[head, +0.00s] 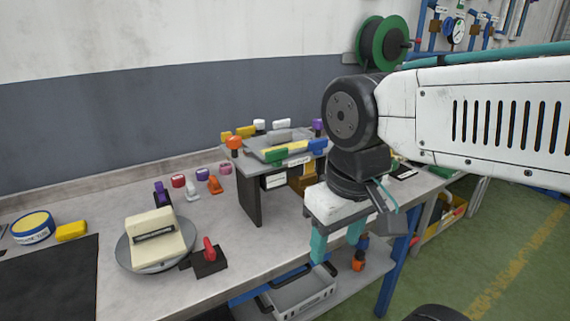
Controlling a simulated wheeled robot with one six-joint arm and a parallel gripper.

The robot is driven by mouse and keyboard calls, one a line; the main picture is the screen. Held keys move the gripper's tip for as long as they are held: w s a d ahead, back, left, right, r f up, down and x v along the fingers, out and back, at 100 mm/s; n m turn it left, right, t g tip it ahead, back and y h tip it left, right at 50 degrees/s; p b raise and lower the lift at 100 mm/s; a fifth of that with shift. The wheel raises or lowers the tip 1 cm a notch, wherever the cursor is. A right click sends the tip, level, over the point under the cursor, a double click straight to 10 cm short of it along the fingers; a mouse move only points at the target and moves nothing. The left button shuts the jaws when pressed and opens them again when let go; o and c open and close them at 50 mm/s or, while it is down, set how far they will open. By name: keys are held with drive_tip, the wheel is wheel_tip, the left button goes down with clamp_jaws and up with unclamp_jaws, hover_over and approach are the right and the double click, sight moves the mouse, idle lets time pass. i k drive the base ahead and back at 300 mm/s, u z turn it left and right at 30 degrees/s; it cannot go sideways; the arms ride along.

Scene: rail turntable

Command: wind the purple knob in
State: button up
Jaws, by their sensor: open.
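A small purple knob (318,125) stands at the back right of the raised grey stand (252,182), beside a flat grey fixture (279,145). My arm partly crowds it from the right. Another purple knob-like piece (160,193) stands upright behind the turntable (156,247), and a purple piece (203,174) lies on the bench. I cannot tell which one the task names. My gripper (338,245) is open and empty, its two teal fingers pointing down in front of the stand, near the bench's front edge, apart from all these purple pieces.
Orange (235,144), yellow, white, green and blue pieces surround the fixture on the stand. A red-handled black block (209,259) sits right of the turntable. A grey crate (300,292) is on the shelf below.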

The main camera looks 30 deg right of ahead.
sight(317, 124)
drive_tip(key=k, duration=0.5)
drive_tip(key=z, duration=1.7)
drive_tip(key=i, duration=1.2)
drive_tip(key=u, duration=1.15)
